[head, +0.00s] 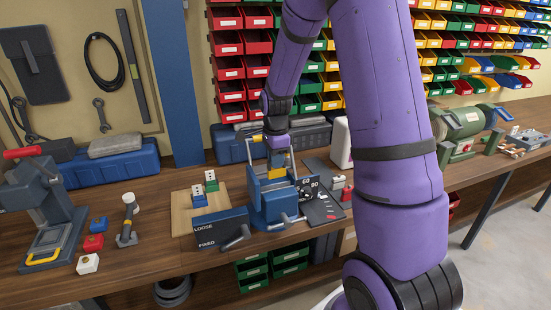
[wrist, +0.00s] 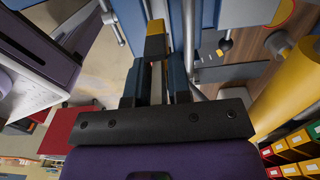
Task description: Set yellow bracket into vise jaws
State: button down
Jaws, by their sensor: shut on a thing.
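The yellow bracket (wrist: 156,44) shows between my fingertips in the wrist view, and a yellow part of it (head: 277,173) shows at the top of the vise in the head view. The blue vise (head: 270,203) stands on the bench with its handle toward the front. My gripper (head: 278,160) points down over the vise jaws and is shut on the bracket. In the wrist view, blue vise parts lie on both sides of the bracket. Whether the bracket touches the jaws or its seat is hidden by my fingers and the vise.
A board labelled LOOSE and FIXED (head: 215,228) lies left of the vise, near a wooden board with small blocks (head: 182,212). A dark plate with numbers (head: 322,205) is at its right. A blue toolbox (head: 232,147) stands behind. A press (head: 45,215) stands far left.

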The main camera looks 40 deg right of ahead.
aim_at(276, 177)
jog(key=shift+f, duration=3.25)
jog(key=c, duration=1)
grip_release()
jog(key=shift+r, duration=0.15)
jog(key=shift+w+r, duration=0.1)
jog(key=shift+r, duration=0.2)
jog(key=r, duration=1)
jog(key=shift+s, duration=0.25)
jog(key=shift+a, duration=0.1)
